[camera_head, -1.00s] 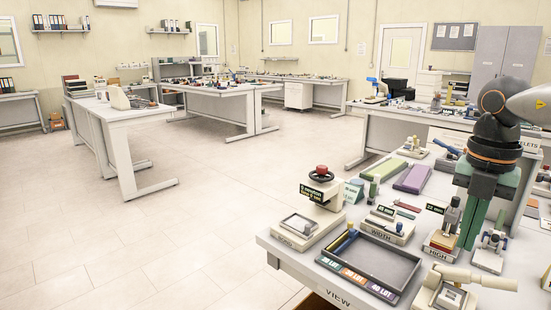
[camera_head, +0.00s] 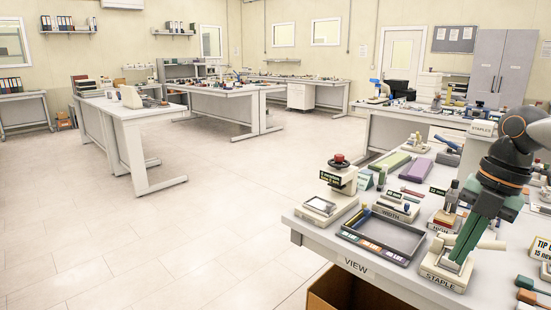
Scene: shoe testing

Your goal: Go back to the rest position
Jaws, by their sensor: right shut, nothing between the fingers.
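My right gripper (camera_head: 459,260) comes in from the right edge with dark joints and green fingers. Its fingers are together, with nothing visible between them. They point down and slightly left, in front of the beige device marked STAPLE (camera_head: 441,277) near the bench's front edge. They hide part of that device, and I cannot tell if they touch it. My left gripper is out of view.
The white bench (camera_head: 325,238) carries a grey tray (camera_head: 415,243), a device with a red knob (camera_head: 338,160) and several small testing stands. An open cardboard box (camera_head: 335,290) is below its front edge. Wide floor (camera_head: 200,220) is clear at left.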

